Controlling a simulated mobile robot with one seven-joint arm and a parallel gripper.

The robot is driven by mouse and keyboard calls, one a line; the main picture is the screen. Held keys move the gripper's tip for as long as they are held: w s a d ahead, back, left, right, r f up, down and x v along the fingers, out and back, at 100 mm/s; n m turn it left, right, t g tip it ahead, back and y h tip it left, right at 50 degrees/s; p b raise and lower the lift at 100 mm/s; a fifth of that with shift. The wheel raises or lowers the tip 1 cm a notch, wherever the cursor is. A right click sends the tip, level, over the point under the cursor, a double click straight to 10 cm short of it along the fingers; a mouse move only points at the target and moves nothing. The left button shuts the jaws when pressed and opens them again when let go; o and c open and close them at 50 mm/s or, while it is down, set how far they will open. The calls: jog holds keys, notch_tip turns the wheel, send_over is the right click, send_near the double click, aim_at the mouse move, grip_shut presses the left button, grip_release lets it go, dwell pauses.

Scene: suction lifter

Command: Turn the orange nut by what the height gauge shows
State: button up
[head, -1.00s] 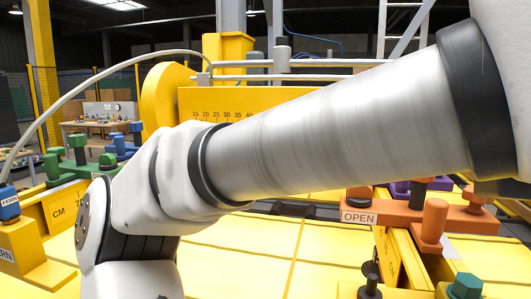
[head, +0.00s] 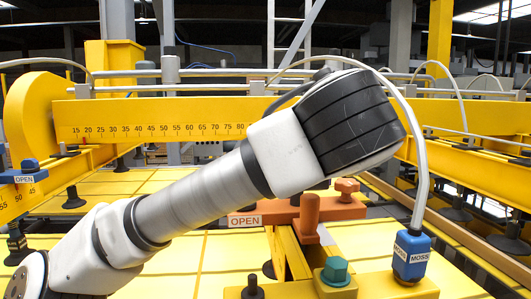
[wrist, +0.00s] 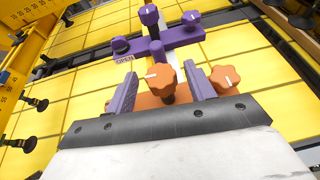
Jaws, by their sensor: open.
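In the wrist view an orange lobed knob (wrist: 161,78) with a white mark stands between two purple fingers of my gripper (wrist: 160,72). The fingers are apart, with gaps beside the knob; I cannot tell if either touches it. A second orange lobed knob (wrist: 225,77) with a white mark is just right of the right finger. In the head view an orange bracket (head: 335,212) carries an orange nut (head: 347,187) and an orange post (head: 309,212). A numbered scale (head: 160,129) lies along the yellow beam; I cannot tell if it is the height gauge. The head view does not show my gripper.
A purple cross bracket (wrist: 177,38) with knobs lies beyond the orange one. A teal hex nut (head: 335,268) sits in front. A blue block (head: 411,255) labelled MOSS hangs from a white hose at right. Yellow panels (head: 180,260) lie below, with black suction cups around.

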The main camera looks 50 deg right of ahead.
jog(key=shift+x, duration=0.8)
jog(key=shift+c, duration=0.3)
jog(key=c, duration=0.9)
jog(key=shift+f+m+b, duration=0.15)
jog(key=shift+m+b, duration=0.15)
jog(key=shift+b, duration=0.05)
